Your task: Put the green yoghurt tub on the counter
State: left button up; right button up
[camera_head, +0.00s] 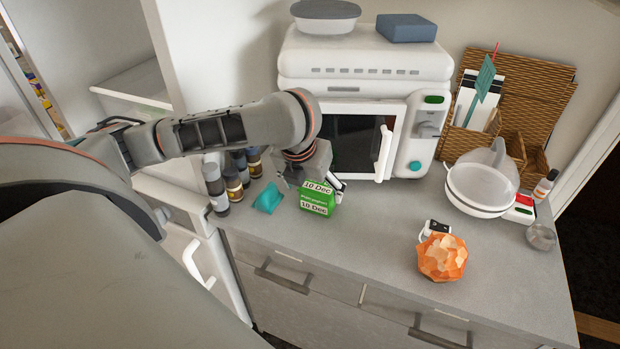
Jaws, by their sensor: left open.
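The green yoghurt tub (317,201) shows at the left part of the grey counter (385,225), in front of the microwave. It has white labels with dates on it. It appears to rest on the counter top. My left gripper (336,184) is open, pointing down right behind and above the tub, with a fingertip close at its right side. Whether a finger touches the tub I cannot tell. My right gripper is not in view.
A teal object (268,198) lies left of the tub, near several dark jars (216,188). The microwave (360,140) stands behind. An orange bowl-like thing (442,258) and white bowls (476,192) stand to the right. The middle of the counter is clear.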

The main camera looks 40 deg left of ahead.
pick_arm(q)
jog(key=v, duration=0.5)
dwell(0.5)
